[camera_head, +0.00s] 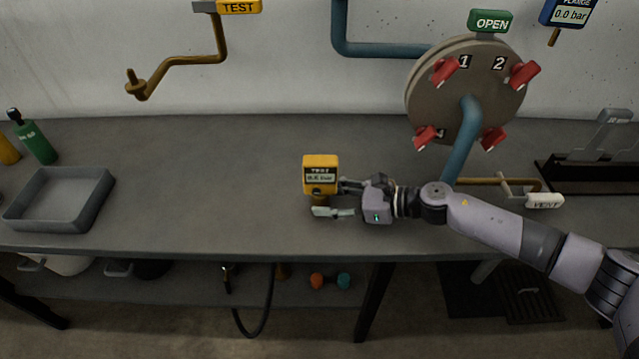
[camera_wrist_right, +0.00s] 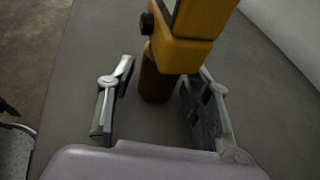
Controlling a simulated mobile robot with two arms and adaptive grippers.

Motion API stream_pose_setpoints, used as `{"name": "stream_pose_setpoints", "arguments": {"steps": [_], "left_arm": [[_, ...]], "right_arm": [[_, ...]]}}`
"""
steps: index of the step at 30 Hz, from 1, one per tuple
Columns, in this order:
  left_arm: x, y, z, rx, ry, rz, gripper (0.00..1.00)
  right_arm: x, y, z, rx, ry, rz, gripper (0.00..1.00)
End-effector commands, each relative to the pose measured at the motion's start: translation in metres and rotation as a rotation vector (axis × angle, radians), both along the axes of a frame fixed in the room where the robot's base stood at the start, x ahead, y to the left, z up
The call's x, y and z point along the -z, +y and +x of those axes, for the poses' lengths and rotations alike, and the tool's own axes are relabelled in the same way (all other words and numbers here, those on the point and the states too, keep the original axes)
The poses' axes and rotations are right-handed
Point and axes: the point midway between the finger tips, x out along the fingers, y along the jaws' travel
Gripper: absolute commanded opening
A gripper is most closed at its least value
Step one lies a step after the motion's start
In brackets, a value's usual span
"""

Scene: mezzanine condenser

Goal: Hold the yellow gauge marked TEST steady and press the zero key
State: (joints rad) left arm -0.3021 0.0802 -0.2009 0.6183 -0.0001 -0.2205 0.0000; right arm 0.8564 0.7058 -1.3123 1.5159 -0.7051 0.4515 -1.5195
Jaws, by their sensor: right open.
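The yellow gauge marked TEST (camera_head: 320,170) stands upright on the grey bench near its front edge, with a display that seems to read 0.0 bar. In the right wrist view its yellow body (camera_wrist_right: 188,45) sits on a brown stem (camera_wrist_right: 155,84), with a dark round knob (camera_wrist_right: 147,23) on its side. My right gripper (camera_head: 335,200) is open, with its fingers on either side of the stem's lower part. In the right wrist view the fingers (camera_wrist_right: 155,100) look apart from the stem on the left; contact on the right is unclear. My left gripper is out of view.
A round flange (camera_head: 440,95) with red clamps and a blue pipe (camera_head: 462,150) stands behind my right arm. A white VENT handle (camera_head: 544,200) lies right. A grey tray (camera_head: 95,195) and green bottle (camera_head: 36,140) are left. The bench (camera_head: 210,180) between is clear.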

Motion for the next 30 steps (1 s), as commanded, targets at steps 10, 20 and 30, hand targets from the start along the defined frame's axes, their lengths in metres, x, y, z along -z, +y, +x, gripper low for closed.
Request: {"name": "stream_pose_setpoints", "arguments": {"steps": [10, 20, 30], "left_arm": [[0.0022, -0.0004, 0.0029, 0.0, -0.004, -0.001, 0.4], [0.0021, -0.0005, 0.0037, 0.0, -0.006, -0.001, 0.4], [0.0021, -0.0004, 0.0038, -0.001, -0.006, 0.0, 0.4]], "right_arm": [[0.0028, 0.0096, 0.003, 0.001, 0.001, 0.0, 0.46], [0.0027, 0.0093, 0.0029, 0.001, 0.001, 0.0, 0.32], [0.0028, 0.0092, 0.0029, 0.001, 0.001, 0.0, 0.18]]}}
